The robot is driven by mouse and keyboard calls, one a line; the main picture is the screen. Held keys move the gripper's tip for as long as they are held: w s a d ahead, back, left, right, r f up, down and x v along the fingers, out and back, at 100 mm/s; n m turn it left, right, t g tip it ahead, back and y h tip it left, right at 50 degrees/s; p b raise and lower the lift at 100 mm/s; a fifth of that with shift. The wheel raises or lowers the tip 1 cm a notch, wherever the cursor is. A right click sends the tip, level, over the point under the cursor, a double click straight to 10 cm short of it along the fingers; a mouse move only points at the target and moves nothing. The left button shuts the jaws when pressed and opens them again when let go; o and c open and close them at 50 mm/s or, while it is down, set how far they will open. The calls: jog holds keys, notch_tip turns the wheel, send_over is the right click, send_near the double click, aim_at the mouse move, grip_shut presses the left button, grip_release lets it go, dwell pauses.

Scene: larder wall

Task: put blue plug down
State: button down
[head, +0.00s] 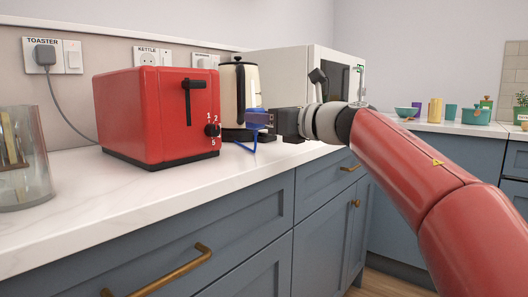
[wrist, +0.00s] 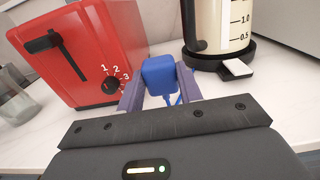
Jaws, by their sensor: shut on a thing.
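The blue plug (wrist: 160,76) is between the fingers of my gripper (wrist: 160,96), which is shut on it, in the wrist view. In the head view the plug (head: 256,117) shows at the fingertips of my gripper (head: 262,119), above the white worktop (head: 150,200). A blue cord (head: 246,143) hangs from it to the worktop. The gripper is to the right of the red toaster (head: 155,115) and in front of the cream kettle (head: 240,90). The kettle (wrist: 220,25) stands behind the plug on its black base in the wrist view.
Wall sockets labelled TOASTER (head: 45,57) and KETTLE (head: 148,58) line the back; a dark plug sits in the first. A microwave (head: 290,75) stands behind my gripper. A glass jar (head: 22,160) is at far left. The worktop in front of the toaster is clear.

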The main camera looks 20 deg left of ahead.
aim_at(264, 156)
jog(key=shift+f+b, duration=0.95)
jog(key=shift+f, duration=1.3)
jog(key=shift+f+b, duration=0.55)
jog(key=shift+f, duration=0.1)
jog(key=c, duration=0.9)
grip_release()
jog(key=shift+c, duration=0.2)
jog(key=shift+r, duration=0.2)
jog(key=v, duration=1.2)
jog(key=shift+r, duration=0.35)
